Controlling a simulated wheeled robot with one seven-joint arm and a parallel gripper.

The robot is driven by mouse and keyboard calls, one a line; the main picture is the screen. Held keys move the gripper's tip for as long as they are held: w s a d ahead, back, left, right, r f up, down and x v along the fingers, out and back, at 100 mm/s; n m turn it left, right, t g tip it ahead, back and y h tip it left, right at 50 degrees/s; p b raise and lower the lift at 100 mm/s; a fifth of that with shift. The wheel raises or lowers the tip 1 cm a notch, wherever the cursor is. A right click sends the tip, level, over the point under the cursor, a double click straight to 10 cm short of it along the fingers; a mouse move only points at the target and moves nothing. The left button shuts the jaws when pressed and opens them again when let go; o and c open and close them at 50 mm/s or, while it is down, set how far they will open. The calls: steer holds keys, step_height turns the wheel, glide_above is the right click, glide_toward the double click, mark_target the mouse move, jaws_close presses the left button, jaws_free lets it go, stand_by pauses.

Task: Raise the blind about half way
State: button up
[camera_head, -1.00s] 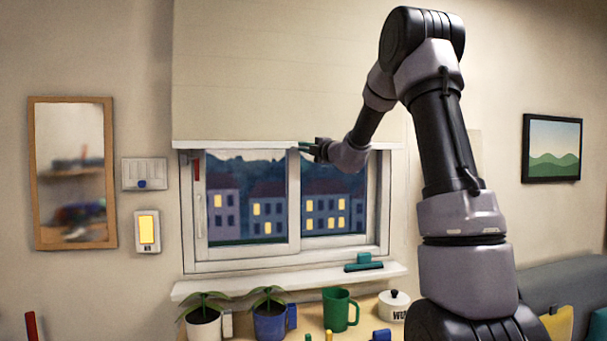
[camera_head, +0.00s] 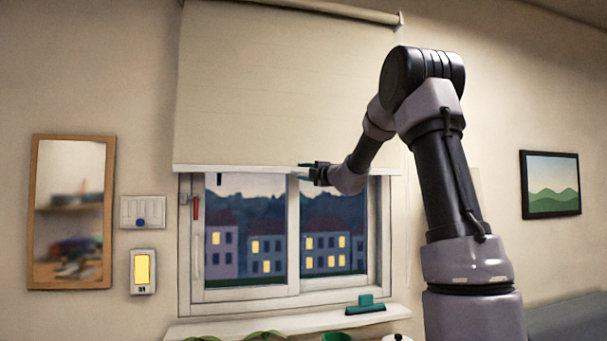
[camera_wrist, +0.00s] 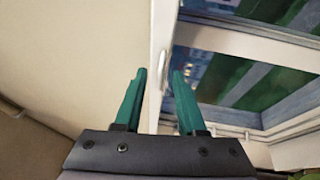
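The cream blind (camera_head: 260,90) hangs from a roller (camera_head: 330,10) and covers the wall above the window. Its white bottom bar (camera_head: 230,169) is level with the top of the window frame. My gripper (camera_head: 304,172) is at the middle of this bar, its green fingers apart, one about level with the bar and one below it. In the wrist view my gripper (camera_wrist: 160,75) is open. The bottom bar (camera_wrist: 160,25) runs up the picture beyond the fingertips, with a small pale loop-like piece (camera_wrist: 164,68) between them. Contact cannot be told.
The window (camera_head: 245,250) shows dark houses outside. A red-handled latch (camera_head: 195,208) is at its left. A green squeegee-like tool (camera_head: 365,306) lies on the sill (camera_head: 280,325). A mirror (camera_head: 72,210), a switch panel (camera_head: 142,212) and a picture (camera_head: 550,184) hang on the wall.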

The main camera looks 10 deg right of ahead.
steer(key=v, duration=1)
steer(key=shift+s+d, duration=0.15)
steer(key=shift+s, duration=0.25)
steer(key=shift+f, duration=0.1)
steer(key=s+a+f+n+g+y, duration=0.1)
steer(key=s+a+f+n+g, duration=0.25)
steer(key=s+a+n, duration=0.45)
steer(key=s+a+f+n+g+y, duration=0.15)
steer(key=s+a+n+g, duration=0.35)
steer(key=s+n, duration=0.7)
steer(key=s+d+f+n+g+h, duration=0.1)
steer(key=s+d+f+n+h, duration=0.3)
steer(key=s+n, duration=0.3)
steer(key=s+d+f+n+g+h, duration=0.1)
steer(key=s+d+f+n+h, duration=0.2)
steer(key=n, duration=1.5)
steer(key=s+f+h, duration=0.1)
steer(key=s+f, duration=0.2)
steer(key=s, duration=0.2)
steer(key=shift+d+f, duration=0.35)
steer(key=shift+f, duration=0.05)
steer(key=shift+s, duration=0.15)
